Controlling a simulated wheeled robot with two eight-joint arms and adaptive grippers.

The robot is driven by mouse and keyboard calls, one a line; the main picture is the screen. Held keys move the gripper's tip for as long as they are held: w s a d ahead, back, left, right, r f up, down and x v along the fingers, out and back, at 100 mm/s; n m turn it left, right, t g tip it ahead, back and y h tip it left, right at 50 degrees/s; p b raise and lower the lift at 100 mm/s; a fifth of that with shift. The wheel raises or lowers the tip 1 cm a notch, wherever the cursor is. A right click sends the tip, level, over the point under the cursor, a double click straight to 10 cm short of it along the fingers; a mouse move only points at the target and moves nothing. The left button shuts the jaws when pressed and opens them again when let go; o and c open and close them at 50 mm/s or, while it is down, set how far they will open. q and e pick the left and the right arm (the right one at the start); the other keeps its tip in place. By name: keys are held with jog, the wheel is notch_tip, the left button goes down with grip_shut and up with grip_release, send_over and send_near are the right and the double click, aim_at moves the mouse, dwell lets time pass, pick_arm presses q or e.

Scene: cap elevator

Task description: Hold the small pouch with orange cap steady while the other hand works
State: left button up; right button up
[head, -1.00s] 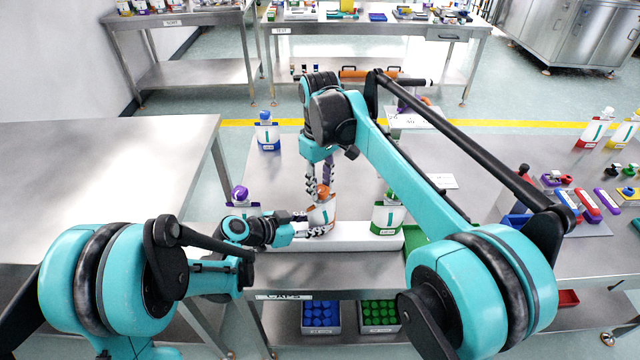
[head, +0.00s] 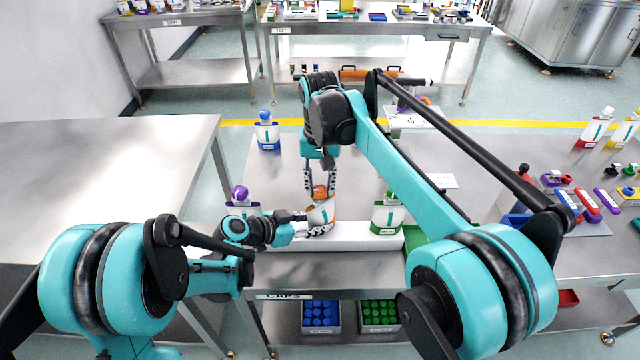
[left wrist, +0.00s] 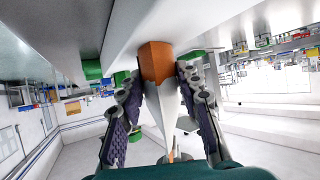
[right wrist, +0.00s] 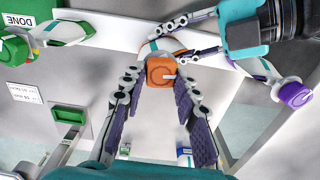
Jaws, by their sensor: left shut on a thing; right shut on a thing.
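The small pouch with orange cap (head: 320,214) stands upright at the white rail on the table's front part. My left gripper (head: 303,224) reaches it from the left and is shut on the pouch body. In the left wrist view the white and orange pouch body (left wrist: 163,98) sits between the fingers. My right gripper (head: 320,187) comes down from above and is shut on the orange cap (right wrist: 160,71), with a finger on each side of it in the right wrist view. The fingers hide part of the pouch.
A purple-capped pouch (head: 240,201) stands left and a green-capped pouch (head: 388,216) right, along the white rail (head: 350,238). A blue-capped pouch (head: 267,133) stands farther back. A green tray marked DONE (right wrist: 28,18) is beside the rail. Bins of blue caps (head: 320,316) and green caps (head: 380,315) sit below.

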aim_at(320, 187)
jog(key=shift+m, duration=0.5)
jog(key=o, duration=1.1)
jog(key=shift+o, duration=0.2)
notch_tip(320, 187, up, 12)
jog(key=shift+f, duration=0.1)
